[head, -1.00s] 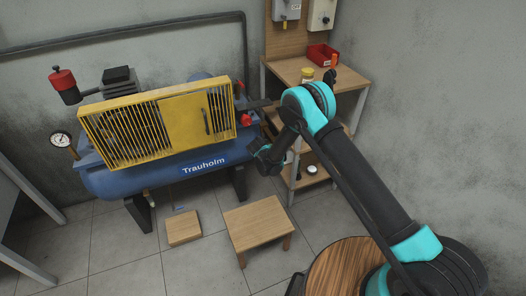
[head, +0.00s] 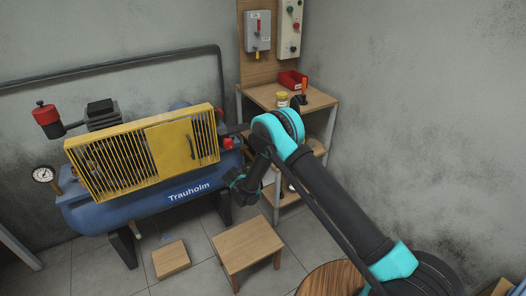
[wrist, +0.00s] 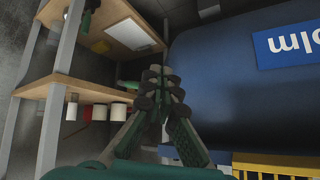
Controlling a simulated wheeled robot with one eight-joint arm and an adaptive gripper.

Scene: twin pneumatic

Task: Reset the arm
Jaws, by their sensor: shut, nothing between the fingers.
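My gripper (head: 238,183) hangs at the end of my black and teal arm, in front of the right end of the blue compressor tank (head: 150,208). In the wrist view its fingers (wrist: 158,85) come together and hold nothing. The tank (wrist: 240,85) lies just beyond them on the right of that view, with the open shelf stand (wrist: 35,88) on the left. I cannot tell how far the fingertips are from either.
A yellow guard (head: 130,155) covers the compressor's front. The wooden stand (head: 265,95) bears a red bin (head: 292,79) and a yellow-lidded jar (head: 282,99). A switch box (head: 258,30) and button panel (head: 290,28) hang above. A low stool (head: 247,243) and wooden block (head: 171,260) stand on the floor.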

